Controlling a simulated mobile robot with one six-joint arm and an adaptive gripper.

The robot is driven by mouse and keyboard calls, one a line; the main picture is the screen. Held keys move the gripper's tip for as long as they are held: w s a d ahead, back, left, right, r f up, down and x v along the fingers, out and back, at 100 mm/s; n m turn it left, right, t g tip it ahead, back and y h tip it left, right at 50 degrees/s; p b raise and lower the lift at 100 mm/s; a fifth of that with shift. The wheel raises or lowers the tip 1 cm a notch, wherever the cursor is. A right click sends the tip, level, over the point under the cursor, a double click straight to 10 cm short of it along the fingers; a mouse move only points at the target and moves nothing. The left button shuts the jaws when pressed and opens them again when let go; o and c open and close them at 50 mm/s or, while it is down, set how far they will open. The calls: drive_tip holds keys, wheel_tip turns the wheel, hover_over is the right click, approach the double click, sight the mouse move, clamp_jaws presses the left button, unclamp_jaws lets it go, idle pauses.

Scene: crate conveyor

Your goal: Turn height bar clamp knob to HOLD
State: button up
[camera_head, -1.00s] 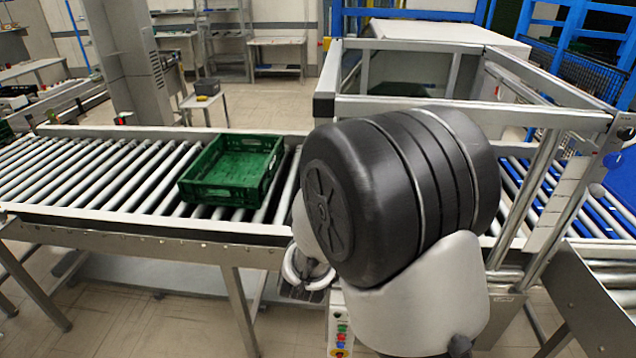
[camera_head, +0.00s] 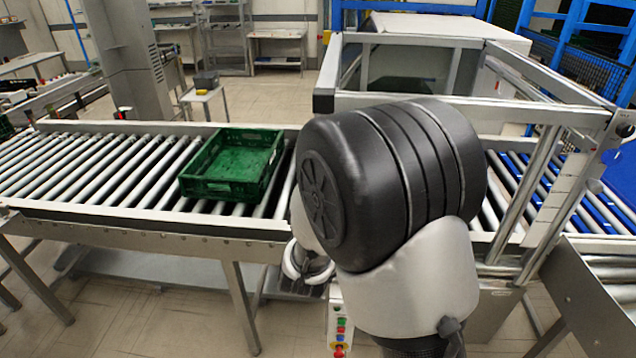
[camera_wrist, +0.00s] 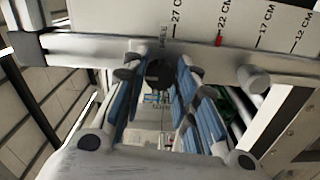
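The dark round clamp knob (camera_wrist: 159,74) is in the wrist view, below the white height scale plate (camera_wrist: 240,28) marked 27, 22, 17 and 12 CM. A red mark (camera_wrist: 219,41) stands at 22 CM. My gripper (camera_wrist: 156,76) has its blue-padded fingers on both sides of the knob. The fingers look apart, with narrow gaps beside the knob; contact is not clear. Small lettering shows above and below the knob, too blurred to read, and the knob's setting cannot be told. In the head view my arm hides the gripper and knob.
A silver rail (camera_wrist: 80,50) with a silver round end piece (camera_wrist: 253,80) runs close to the fingers. In the head view an empty green crate (camera_head: 232,165) sits on the roller conveyor (camera_head: 105,172). A metal frame (camera_head: 420,105) stands behind my arm. A button box (camera_head: 340,325) is below.

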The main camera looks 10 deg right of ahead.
drive_tip(key=o, duration=0.4)
drive_tip(key=shift+s, duration=0.1)
drive_tip(key=v, duration=0.7)
drive_tip(key=shift+s, duration=0.15)
idle(0.3)
drive_tip(key=s+a+r+m+g+y, duration=0.2)
drive_tip(key=s+a+m+g+y, duration=0.2)
drive_tip(key=s+m+g+y, duration=0.4)
drive_tip(key=s+d+m+g, duration=0.1)
drive_tip(key=s+d, duration=0.1)
drive_tip(key=s, duration=0.5)
drive_tip(key=s+d+m+g+h, duration=0.1)
drive_tip(key=s+d+m+g, duration=0.1)
drive_tip(key=s, duration=0.5)
drive_tip(key=s+d+f+m+g+h, duration=0.1)
drive_tip(key=s+d, duration=0.1)
drive_tip(key=s, duration=0.5)
drive_tip(key=shift+s+d+f+m+g, duration=0.1)
drive_tip(key=shift+s+d+m+g, duration=0.1)
drive_tip(key=shift+m+g, duration=0.15)
